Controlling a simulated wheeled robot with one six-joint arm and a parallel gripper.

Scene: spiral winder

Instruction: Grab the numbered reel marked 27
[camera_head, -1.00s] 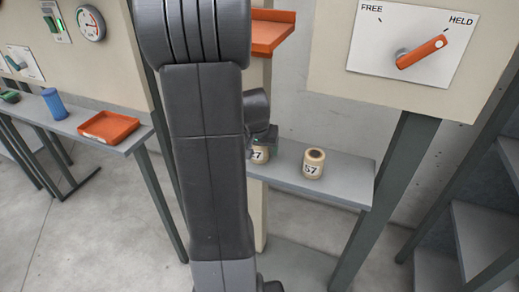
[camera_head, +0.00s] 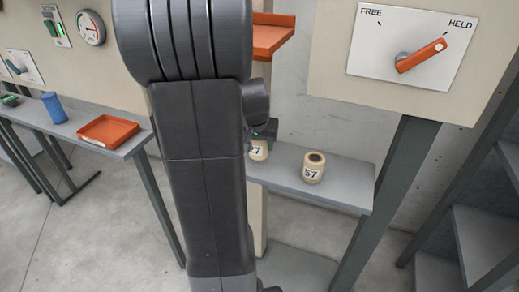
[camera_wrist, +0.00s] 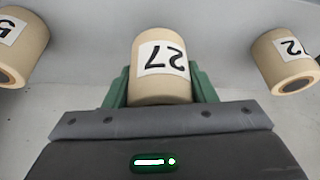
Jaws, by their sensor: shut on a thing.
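The reel marked 27 (camera_wrist: 161,88) is a cream cylinder with a white label, upside down in the wrist view. My gripper (camera_wrist: 161,92) has its green fingers on both sides of this reel and is shut on it. In the head view the reel 27 (camera_head: 258,151) shows just right of my arm, partly hidden by my gripper (camera_head: 262,133). It appears slightly above the grey shelf (camera_head: 345,190); the gap under it is hard to see.
The reel marked 57 (camera_head: 313,168) stands on the shelf to the right. The wrist view shows neighbouring reels at left (camera_wrist: 22,45) and right (camera_wrist: 284,60). An orange ledge (camera_head: 272,38) is above. An orange tray (camera_head: 107,131) sits on the left bench. The lever (camera_head: 422,56) points toward HELD.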

